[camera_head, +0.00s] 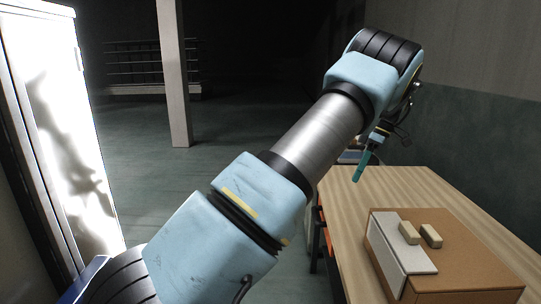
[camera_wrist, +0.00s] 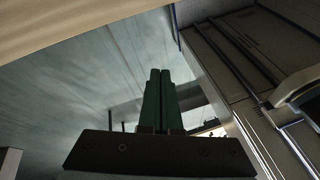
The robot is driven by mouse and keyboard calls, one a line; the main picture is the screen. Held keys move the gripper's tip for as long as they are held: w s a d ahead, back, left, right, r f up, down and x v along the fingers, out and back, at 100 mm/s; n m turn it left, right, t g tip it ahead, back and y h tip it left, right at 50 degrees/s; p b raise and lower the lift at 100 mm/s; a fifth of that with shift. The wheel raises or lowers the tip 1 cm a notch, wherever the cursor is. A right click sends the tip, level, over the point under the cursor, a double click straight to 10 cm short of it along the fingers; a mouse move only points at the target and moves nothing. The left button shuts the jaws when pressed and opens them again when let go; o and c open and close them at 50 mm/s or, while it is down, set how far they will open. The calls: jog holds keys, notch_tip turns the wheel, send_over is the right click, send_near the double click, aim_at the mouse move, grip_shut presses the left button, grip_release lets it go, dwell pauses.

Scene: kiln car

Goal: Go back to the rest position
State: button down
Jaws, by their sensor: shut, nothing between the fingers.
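My gripper (camera_head: 362,165) hangs at the end of my raised blue arm in the head view, with its teal fingers pointing down near the far left edge of the wooden table (camera_head: 420,184). In the wrist view my gripper (camera_wrist: 160,74) shows its two dark green fingers side by side and touching, with nothing between them. The fingers are clear of any object.
A pale post (camera_head: 174,75) and a bright white cabinet (camera_head: 60,120) stand left. Open floor (camera_head: 150,165) lies between.

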jog(key=s+a+m+h, duration=0.2)
jog(key=a+m, duration=0.1)
jog(key=a, duration=0.8)
jog(key=s+a+m+h, duration=0.15)
jog(key=a+m, duration=0.25)
jog(key=a, duration=0.7)
jog(key=s+a+f+m+t+h, duration=0.1)
jog(key=s+a+f+m+t, duration=0.2)
jog(key=s+a+m, duration=0.4)
jog(key=s+a, duration=0.3)
jog(key=s, duration=0.5)
jog(key=shift+a+m, duration=0.3)
jog(key=shift+a, duration=0.05)
